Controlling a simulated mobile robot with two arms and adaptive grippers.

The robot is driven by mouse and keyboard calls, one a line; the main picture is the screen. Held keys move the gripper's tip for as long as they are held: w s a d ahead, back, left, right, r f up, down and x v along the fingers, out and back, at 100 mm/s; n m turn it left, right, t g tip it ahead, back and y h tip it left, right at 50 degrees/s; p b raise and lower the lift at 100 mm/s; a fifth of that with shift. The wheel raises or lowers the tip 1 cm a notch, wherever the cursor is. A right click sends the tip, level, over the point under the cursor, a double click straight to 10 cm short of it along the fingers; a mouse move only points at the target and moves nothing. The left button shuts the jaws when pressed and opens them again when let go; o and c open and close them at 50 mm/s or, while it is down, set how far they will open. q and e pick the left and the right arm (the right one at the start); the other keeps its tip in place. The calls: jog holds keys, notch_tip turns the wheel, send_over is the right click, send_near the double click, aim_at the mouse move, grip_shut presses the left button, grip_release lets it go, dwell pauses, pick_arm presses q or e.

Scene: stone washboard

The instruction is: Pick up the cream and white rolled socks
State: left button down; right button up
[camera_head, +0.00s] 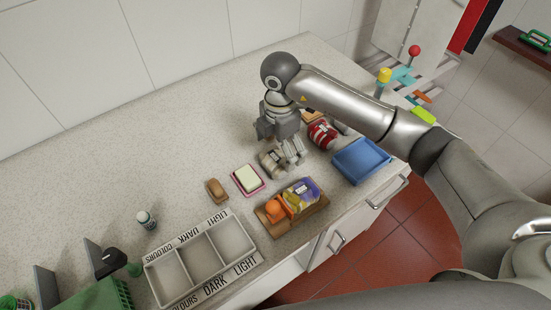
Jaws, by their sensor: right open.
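The cream and white rolled socks (269,163) lie on the speckled stone worktop, near its middle. My right gripper (291,161) comes down from above and is open, with its fingers low at the right side of the socks. The fingers partly cover the socks, and I cannot tell whether they touch them. My left gripper is not in view.
Red rolled socks (321,135) and a blue tray (361,161) are on the right. A wooden tray (270,217) with orange and purple items is in front. A soap dish (261,188), brush (216,189) and sorting box (229,283) are to the left. The back left worktop is clear.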

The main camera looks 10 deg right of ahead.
aim_at(276, 157)
jog(key=shift+f, duration=0.35)
jog(key=shift+w+a+f, duration=0.1)
jog(key=shift+w+f, duration=0.05)
jog(key=shift+f, duration=0.15)
jog(key=f+p, duration=0.1)
jog(key=f, duration=0.1)
jog(key=f+p, duration=0.1)
jog(key=f, duration=0.1)
jog(key=shift+a+f+p, duration=0.1)
jog(key=shift+a+p, duration=0.2)
jog(key=shift+a, duration=0.05)
jog(key=shift+f, duration=0.4)
jog(key=c, duration=1.1)
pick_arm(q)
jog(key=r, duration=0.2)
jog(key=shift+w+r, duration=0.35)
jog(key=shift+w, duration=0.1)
